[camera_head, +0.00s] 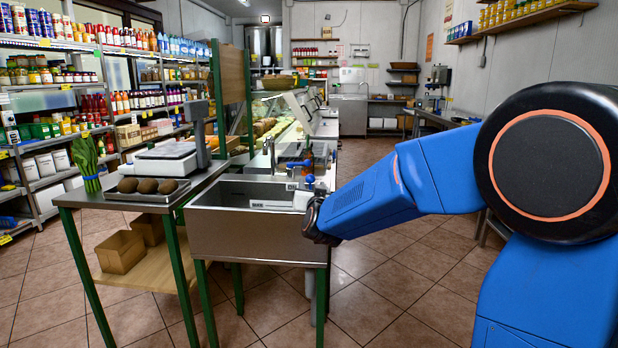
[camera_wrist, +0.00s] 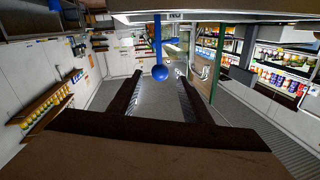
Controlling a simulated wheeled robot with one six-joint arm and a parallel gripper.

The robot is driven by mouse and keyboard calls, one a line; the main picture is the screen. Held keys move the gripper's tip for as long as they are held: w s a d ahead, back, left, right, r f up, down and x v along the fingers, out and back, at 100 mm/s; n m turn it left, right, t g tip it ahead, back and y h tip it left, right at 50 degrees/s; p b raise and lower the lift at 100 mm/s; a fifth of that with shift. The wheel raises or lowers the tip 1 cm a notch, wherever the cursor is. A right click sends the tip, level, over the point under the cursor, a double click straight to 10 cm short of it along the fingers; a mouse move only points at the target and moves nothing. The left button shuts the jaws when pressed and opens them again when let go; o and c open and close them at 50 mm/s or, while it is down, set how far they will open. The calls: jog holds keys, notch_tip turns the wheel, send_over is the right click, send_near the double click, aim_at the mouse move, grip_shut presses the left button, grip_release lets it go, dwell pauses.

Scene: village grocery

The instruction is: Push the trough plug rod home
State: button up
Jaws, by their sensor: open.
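The steel trough (camera_head: 252,235) stands on green legs left of my arm in the head view. The plug rod's blue ball knob (camera_head: 310,179) shows just above the trough's right end, close to my gripper. In the wrist view the blue knob (camera_wrist: 160,73) appears between the tips of the two dark fingers, with the blue rod (camera_wrist: 157,35) running up the picture from it. My gripper (camera_wrist: 158,82) is open, with a gap on both sides of the knob. Whether it touches the knob cannot be told. The rod's lower end and the plug are hidden.
A tap (camera_head: 270,152) rises behind the trough. A counter to the left holds a scale (camera_head: 168,158), a tray (camera_head: 146,192) of brown round produce and a green bunch (camera_head: 87,162). Stocked shelves line the left wall. Tiled floor (camera_head: 405,285) is free in front and to the right.

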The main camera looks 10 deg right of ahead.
jog(key=w, duration=0.7)
jog(key=w+d, duration=0.1)
jog(key=w, duration=0.2)
jog(key=shift+w+d, duration=0.1)
jog(key=shift+w, duration=0.1)
